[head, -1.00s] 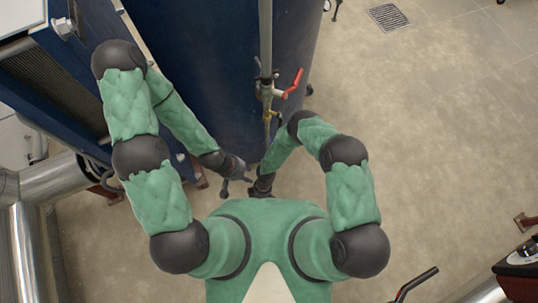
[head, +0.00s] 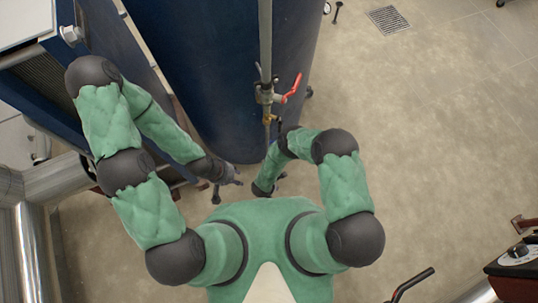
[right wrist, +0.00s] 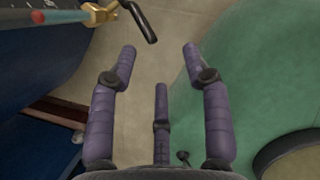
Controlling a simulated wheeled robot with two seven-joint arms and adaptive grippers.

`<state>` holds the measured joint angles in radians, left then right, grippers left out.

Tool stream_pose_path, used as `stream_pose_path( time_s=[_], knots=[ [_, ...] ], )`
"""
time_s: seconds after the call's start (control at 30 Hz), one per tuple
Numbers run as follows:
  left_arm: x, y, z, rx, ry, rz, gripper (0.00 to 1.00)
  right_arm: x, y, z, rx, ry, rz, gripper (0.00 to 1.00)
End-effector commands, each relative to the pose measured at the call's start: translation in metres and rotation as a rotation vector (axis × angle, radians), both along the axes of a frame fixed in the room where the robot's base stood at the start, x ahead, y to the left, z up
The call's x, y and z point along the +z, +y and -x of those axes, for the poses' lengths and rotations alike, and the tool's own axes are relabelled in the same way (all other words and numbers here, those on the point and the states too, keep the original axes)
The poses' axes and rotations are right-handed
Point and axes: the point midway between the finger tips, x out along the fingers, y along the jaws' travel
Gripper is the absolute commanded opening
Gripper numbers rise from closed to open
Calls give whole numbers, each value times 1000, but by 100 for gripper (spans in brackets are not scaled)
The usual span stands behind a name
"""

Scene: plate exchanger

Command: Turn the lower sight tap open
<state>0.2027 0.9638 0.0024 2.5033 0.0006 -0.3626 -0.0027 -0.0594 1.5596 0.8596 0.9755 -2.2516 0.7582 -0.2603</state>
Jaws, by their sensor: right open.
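The lower sight tap shows at the top of the right wrist view as a brass body (right wrist: 98,14) with a black lever (right wrist: 143,22); I cannot make out this lever in the head view. My right gripper (right wrist: 160,62) is open and empty, its purple fingers spread. The lever is just beyond its fingertips, apart from them. In the head view my right gripper (head: 270,186) is low beside the tank, partly hidden by its own arm. My left gripper (head: 228,186) is left of it, its dark fingers apart, holding nothing that I can see.
A big dark blue tank (head: 215,85) stands ahead, with a vertical pipe (head: 265,35) on its front. A red-handled valve (head: 291,88) sits on that pipe. A blue plate unit (head: 115,55) is at left. Open floor (head: 430,150) lies to the right.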

Motion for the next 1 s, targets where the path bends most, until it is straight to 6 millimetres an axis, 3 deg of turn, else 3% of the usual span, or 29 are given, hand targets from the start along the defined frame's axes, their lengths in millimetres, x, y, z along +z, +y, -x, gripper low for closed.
stream_pose_path(
  time_s=[0.27, 0.7, 1.0],
  knots=[
    [-2, 0, 0, 0, 0, 0, 40, -2, 7, -14, 80, -63, -12, 49],
    [-37, 0, 0, 0, 0, 0, 40, -69, -5, -37, 78, -61, -13, 49],
    [-50, 0, 0, 0, 0, 0, 40, -95, -11, -48, 80, -62, -13, 49]
  ],
)
